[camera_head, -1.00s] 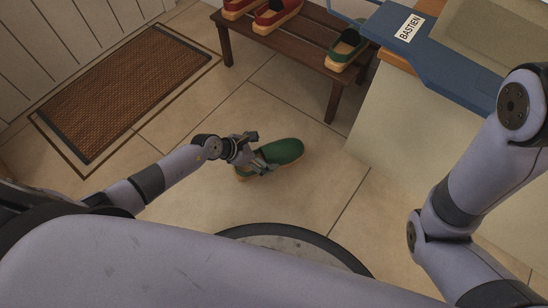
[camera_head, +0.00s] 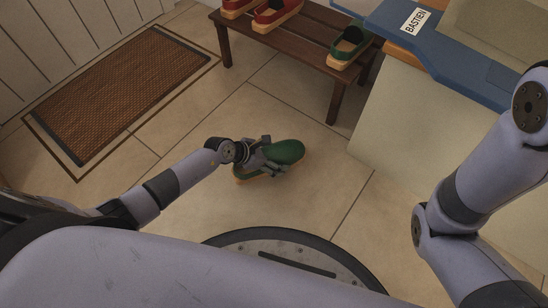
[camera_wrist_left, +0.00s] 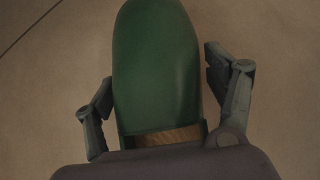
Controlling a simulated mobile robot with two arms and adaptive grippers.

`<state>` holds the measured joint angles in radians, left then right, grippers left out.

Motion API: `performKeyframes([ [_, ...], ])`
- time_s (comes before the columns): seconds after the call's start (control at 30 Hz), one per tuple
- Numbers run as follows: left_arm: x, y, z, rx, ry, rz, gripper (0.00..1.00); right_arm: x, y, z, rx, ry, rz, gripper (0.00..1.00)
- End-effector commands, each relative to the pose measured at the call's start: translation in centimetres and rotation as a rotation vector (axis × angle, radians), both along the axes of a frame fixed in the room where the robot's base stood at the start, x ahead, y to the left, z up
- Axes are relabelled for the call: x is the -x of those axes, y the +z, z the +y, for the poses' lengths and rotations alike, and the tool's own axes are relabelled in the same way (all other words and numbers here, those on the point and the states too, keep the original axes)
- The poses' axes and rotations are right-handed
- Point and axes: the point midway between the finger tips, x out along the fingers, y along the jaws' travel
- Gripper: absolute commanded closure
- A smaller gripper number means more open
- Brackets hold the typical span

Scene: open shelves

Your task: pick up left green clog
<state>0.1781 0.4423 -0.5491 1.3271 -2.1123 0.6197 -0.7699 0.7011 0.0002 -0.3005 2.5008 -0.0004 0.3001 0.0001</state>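A green clog (camera_head: 287,152) with a tan sole lies on the tiled floor in front of my base. In the left wrist view the clog (camera_wrist_left: 155,70) fills the middle, its toe pointing up the picture. My left gripper (camera_head: 264,153) is over the clog's heel half in the head view. Another green clog (camera_head: 347,48) stands on the bench. My right gripper is not in view; only part of its arm shows.
A dark wooden bench (camera_head: 300,50) stands at the back with red clogs (camera_head: 277,15) on it. A blue panel labelled BASTIEN (camera_head: 440,45) and a pale cabinet (camera_head: 400,130) are at the right. A brown doormat (camera_head: 120,90) lies at the left. Floor around the clog is clear.

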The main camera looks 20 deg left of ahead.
Motion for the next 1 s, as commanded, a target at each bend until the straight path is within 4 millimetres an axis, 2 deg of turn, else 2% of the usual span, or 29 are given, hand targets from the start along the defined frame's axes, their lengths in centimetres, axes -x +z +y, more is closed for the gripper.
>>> performKeyframes([
  [0.07,0.01,-0.01,0.02,0.000,0.000,0.000,0.30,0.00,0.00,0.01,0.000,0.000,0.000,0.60],
  [0.6,0.06,-0.05,-0.03,0.000,-0.001,0.001,0.66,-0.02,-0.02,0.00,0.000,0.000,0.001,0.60],
  [0.87,0.00,0.13,-0.05,0.001,-0.001,-0.001,0.67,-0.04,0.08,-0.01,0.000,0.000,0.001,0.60],
  [1.0,-0.03,0.83,-0.04,0.001,-0.001,-0.002,0.67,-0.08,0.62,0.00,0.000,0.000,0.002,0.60],
])
